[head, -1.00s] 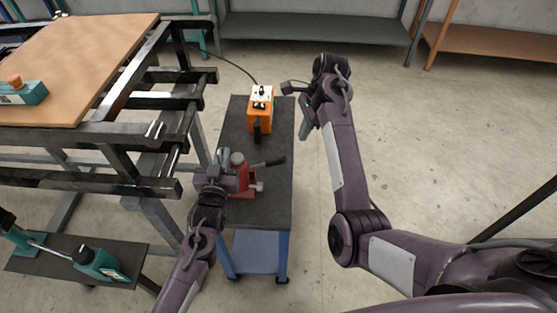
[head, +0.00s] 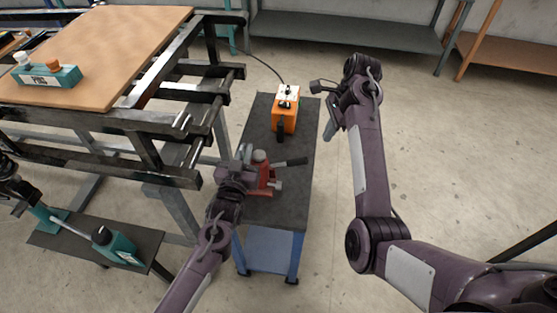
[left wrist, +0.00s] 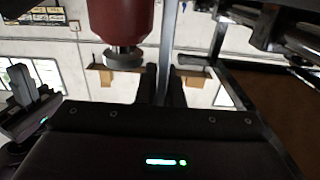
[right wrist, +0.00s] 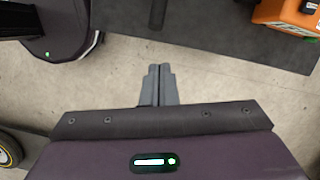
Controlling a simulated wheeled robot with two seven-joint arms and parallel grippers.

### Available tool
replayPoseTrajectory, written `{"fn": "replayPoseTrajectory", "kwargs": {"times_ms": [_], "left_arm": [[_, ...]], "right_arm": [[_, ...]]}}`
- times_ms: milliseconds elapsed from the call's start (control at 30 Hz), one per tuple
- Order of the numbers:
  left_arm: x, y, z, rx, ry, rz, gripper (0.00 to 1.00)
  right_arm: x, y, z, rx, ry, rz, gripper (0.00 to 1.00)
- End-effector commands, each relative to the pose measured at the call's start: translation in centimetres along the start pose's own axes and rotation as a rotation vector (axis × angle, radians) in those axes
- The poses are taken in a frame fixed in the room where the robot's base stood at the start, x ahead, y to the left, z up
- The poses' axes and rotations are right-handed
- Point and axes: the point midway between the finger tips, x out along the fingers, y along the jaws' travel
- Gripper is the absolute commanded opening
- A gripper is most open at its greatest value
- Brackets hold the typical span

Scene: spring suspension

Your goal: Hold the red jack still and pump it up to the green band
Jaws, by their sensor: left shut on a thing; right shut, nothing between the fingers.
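The red jack (head: 266,178) stands on the dark top of the narrow cart, with a dark lever (head: 292,162) sticking out to the right. In the left wrist view a thin grey upright bar passes between the fingers (left wrist: 165,85), beside the jack's red body (left wrist: 122,18). My right gripper (head: 332,118) is shut and empty, beyond the cart's right edge; its fingertips (right wrist: 158,75) meet over bare floor. I cannot make out a green band.
An orange box (head: 285,115) with a cable sits behind the jack on the cart (head: 262,210). A black-framed bench (head: 120,50) with a wooden top stands close on the left. A low shelf (head: 75,240) with teal items is at lower left. Floor right of the cart is clear.

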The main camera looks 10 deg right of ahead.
Motion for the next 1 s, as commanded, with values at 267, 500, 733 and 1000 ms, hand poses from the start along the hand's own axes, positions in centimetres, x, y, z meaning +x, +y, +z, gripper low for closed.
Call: {"fn": "replayPoseTrajectory", "kwargs": {"times_ms": [267, 500, 733, 1000], "left_arm": [[0.0, 0.1, 0.0, -0.001, 0.0, 0.002, 0.0], [0.0, 0.1, 0.0, -0.001, 0.0, 0.001, 0.0], [0.0, 0.1, 0.0, -0.001, 0.0, 0.002, 0.0], [0.0, 0.1, 0.0, -0.001, 0.0, 0.001, 0.0]], "right_arm": [[2.2, 0.0, 3.3, -0.002, 0.0, 0.002, 0.0], [2.5, 0.0, 3.8, 0.001, 0.001, 0.0, 0.0], [3.2, 0.1, 3.8, 0.001, 0.001, 0.001, 0.0], [6.5, 0.1, 3.7, 0.002, 0.0, 0.003, 0.0]]}}
